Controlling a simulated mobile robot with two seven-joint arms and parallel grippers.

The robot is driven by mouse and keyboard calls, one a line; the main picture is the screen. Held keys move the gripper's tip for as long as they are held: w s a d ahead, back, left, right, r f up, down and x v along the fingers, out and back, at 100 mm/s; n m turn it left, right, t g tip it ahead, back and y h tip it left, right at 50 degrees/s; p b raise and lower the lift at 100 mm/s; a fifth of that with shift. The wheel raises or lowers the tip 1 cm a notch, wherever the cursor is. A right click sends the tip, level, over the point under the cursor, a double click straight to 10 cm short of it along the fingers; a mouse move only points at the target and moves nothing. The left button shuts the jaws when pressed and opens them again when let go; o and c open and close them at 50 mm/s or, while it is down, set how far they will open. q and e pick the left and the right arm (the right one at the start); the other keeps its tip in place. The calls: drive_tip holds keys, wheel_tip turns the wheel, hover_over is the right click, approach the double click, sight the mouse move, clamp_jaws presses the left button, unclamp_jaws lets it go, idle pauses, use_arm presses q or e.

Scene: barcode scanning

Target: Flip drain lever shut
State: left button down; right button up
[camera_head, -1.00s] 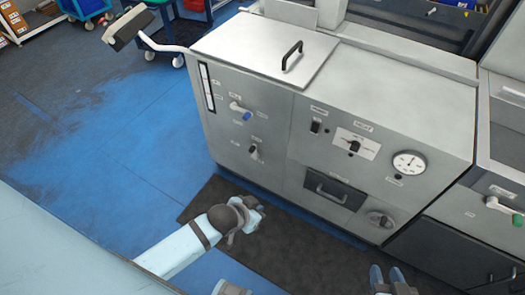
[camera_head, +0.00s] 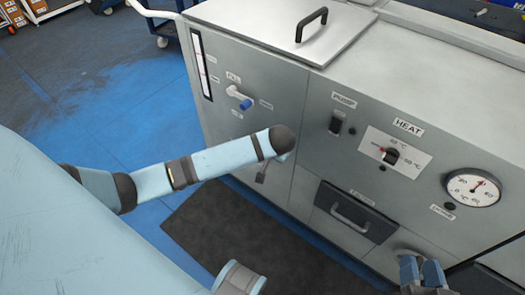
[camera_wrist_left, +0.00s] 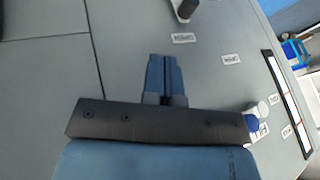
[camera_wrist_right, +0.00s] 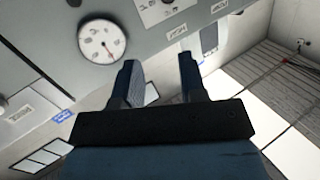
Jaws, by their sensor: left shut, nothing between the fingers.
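The drain lever is a small valve with a dark handle (camera_head: 262,172) on the grey cabinet's front, below the blue-handled fill valve (camera_head: 238,97). In the head view my left forearm covers its upper part. The left wrist view shows its dark handle (camera_wrist_left: 185,9) at the top edge, partly cut off. My left gripper (camera_wrist_left: 165,60) is shut and empty, close to the panel and apart from the lever. In the head view its fingers are hidden behind the arm. My right gripper (camera_head: 423,272) is low at the right; the right wrist view shows it open and empty (camera_wrist_right: 157,65).
The panel also has a pump switch (camera_head: 336,122), a heat knob (camera_head: 390,156), a round gauge (camera_head: 473,188) and a drawer with a handle (camera_head: 349,217). A lid handle (camera_head: 311,24) stands on top. A dark mat (camera_head: 235,235) lies on the floor in front.

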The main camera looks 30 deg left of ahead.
use_arm(q)
drive_tip(key=shift+r, duration=0.1)
use_arm(e)
drive_tip(key=shift+s+r, duration=0.1)
